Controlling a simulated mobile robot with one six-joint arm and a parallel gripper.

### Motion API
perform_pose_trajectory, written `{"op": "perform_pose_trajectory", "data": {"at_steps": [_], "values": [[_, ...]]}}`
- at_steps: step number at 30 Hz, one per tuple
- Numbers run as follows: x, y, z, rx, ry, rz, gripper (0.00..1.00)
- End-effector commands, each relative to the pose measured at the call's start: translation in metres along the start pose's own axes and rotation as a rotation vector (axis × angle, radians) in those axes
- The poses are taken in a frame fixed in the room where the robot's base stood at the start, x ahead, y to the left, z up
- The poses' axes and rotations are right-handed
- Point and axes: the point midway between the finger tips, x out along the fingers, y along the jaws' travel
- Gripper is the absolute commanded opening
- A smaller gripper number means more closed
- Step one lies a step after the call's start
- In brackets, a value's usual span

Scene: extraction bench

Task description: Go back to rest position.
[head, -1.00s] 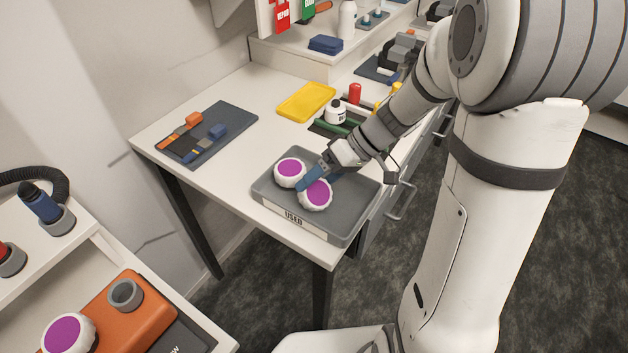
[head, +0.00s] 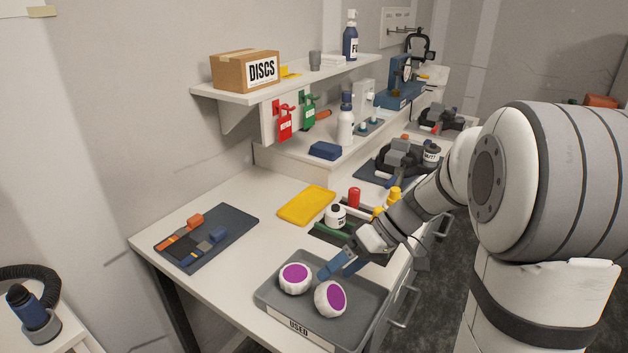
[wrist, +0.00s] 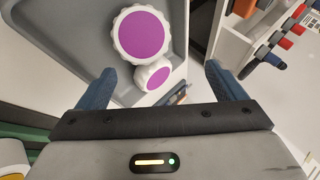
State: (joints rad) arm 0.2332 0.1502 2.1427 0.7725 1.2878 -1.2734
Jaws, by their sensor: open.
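My gripper (head: 338,264) is over the back edge of the grey tray marked USED (head: 268,300). In the wrist view its two blue fingers (wrist: 160,88) are spread wide with nothing between them. Two white scalloped discs with purple centres lie in the tray, one at the left (head: 295,279) and one at the right front (head: 330,298). Both discs also show in the wrist view, a larger one (wrist: 142,35) and a partly covered smaller one (wrist: 152,76). The gripper looks apart from both discs.
A dark mat with tools (head: 215,255) lies at the left of the bench. A yellow tray (head: 306,204), a white bottle (head: 335,216) and a red-capped item (head: 354,197) stand behind the gripper. A shelf (head: 300,82) holds a DISCS box (head: 246,70).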

Motion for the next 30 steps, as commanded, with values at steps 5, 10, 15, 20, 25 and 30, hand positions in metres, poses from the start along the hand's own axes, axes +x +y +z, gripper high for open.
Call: {"op": "perform_pose_trajectory", "data": {"at_steps": [5, 10, 15, 20, 25, 30], "values": [[-0.001, -0.017, 0.02, 0.082, -0.073, 0.101, 0.9], [-0.007, -0.038, 0.062, 0.251, -0.151, 0.349, 0.9], [-0.021, -0.049, 0.098, 0.396, -0.113, 0.617, 0.9], [-0.033, -0.052, 0.117, 0.475, -0.023, 0.783, 0.9], [-0.037, -0.054, 0.123, 0.508, 0.033, 0.851, 0.9], [-0.038, -0.054, 0.124, 0.514, 0.038, 0.857, 0.9]]}}
